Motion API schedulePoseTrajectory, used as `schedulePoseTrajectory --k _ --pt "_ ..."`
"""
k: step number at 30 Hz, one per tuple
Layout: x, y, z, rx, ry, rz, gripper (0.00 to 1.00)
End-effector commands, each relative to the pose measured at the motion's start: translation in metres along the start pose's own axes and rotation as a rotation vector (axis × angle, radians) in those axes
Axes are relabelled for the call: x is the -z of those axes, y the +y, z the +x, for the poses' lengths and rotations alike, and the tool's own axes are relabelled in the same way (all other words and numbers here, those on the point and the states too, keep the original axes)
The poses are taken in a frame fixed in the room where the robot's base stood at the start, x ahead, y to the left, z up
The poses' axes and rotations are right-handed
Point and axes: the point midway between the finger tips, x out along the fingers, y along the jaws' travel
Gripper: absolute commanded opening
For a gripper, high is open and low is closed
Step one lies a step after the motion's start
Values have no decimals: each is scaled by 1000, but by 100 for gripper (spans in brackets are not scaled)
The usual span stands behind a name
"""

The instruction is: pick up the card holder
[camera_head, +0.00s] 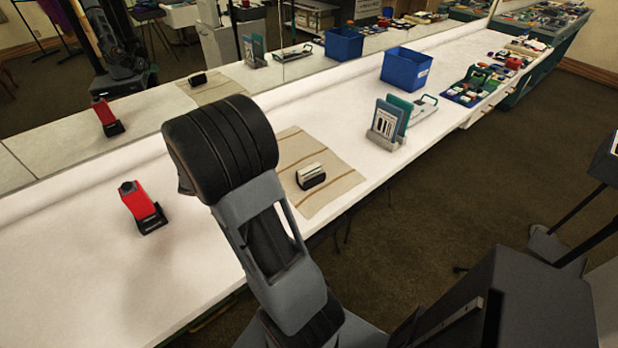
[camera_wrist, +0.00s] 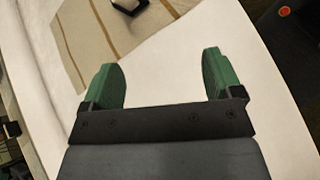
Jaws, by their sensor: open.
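The card holder (camera_head: 311,178), a small black holder with pale cards in it, stands on a striped beige cloth (camera_head: 340,186) on the long white table. In the wrist view, a black-and-white object at the top edge, likely the card holder (camera_wrist: 130,5), is cut off by the frame. My gripper (camera_wrist: 163,78) has green finger pads, wide apart with nothing between them. It is over the white table, with the cloth (camera_wrist: 85,40) ahead of it. In the head view my arm hides the gripper.
A red device with a black base (camera_head: 140,205) stands at the table's left. A grey rack with folders (camera_head: 385,130), a clipboard (camera_head: 425,105), a blue bin (camera_head: 405,70) and several small items are farther along. A mirror (camera_head: 290,55) runs along the back. Bare table surrounds the cloth.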

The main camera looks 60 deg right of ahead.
Motion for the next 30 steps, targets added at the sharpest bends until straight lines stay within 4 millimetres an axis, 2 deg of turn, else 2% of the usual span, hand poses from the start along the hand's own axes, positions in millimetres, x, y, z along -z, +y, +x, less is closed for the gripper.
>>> schedulePoseTrajectory --k 1,6,13,21,25,30 --pt "5 7 20 -11 -65 -79 85" --pt "13 30 62 -62 -217 -282 85" --pt "16 43 95 -89 -299 -405 85" --pt "3 50 142 -90 -305 -415 85" --pt "-1 53 158 -92 -304 -414 85" --pt "-4 55 169 -94 -304 -414 85"
